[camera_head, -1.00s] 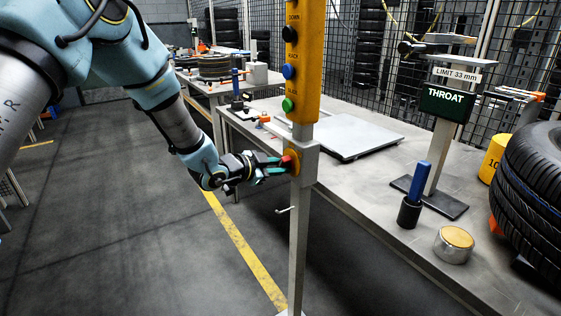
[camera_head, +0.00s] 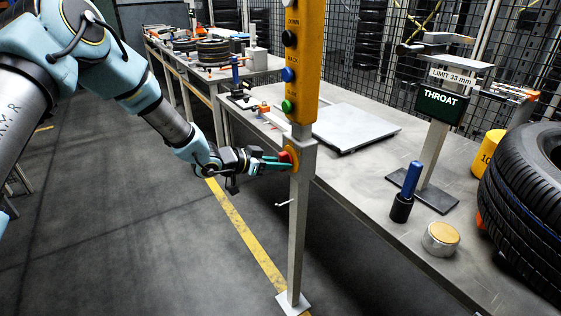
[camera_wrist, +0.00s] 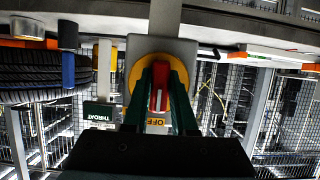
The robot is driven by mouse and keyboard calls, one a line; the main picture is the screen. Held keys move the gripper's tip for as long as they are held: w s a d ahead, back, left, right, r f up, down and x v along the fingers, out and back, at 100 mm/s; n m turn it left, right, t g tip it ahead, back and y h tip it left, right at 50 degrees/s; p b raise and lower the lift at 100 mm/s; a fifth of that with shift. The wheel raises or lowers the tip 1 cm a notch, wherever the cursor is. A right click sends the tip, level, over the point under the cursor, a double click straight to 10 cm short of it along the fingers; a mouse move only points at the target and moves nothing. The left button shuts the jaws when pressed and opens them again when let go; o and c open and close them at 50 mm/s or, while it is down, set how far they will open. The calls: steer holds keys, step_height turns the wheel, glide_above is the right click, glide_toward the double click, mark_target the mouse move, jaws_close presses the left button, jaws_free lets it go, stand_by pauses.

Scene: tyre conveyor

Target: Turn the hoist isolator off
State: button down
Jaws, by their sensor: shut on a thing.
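The hoist isolator is a red handle (camera_wrist: 159,88) on a round yellow plate (camera_wrist: 134,72), fixed to a grey box on a post. In the head view its yellow plate (camera_head: 292,156) faces left, below the yellow button panel (camera_head: 303,60). My gripper (camera_head: 286,163) reaches it from the left. In the wrist view my green fingers (camera_wrist: 159,100) are shut on the red handle, one on each side. The handle lies along the picture's vertical there. An "OFF" label (camera_wrist: 155,122) shows upside down between the fingers, partly hidden.
The grey post (camera_head: 298,240) stands on the floor before a long steel bench (camera_head: 365,205). The floor left of the post is clear.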

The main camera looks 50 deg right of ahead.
stand_by(0.3)
steer(key=c, duration=0.7)
jaws_free()
steer(key=b+v, duration=0.2)
steer(key=v, duration=0.8)
steer(key=shift+w+a+r, duration=0.1)
steer(key=shift+w+a, duration=0.05)
steer(key=shift+a, duration=0.25)
steer(key=shift+w, duration=0.1)
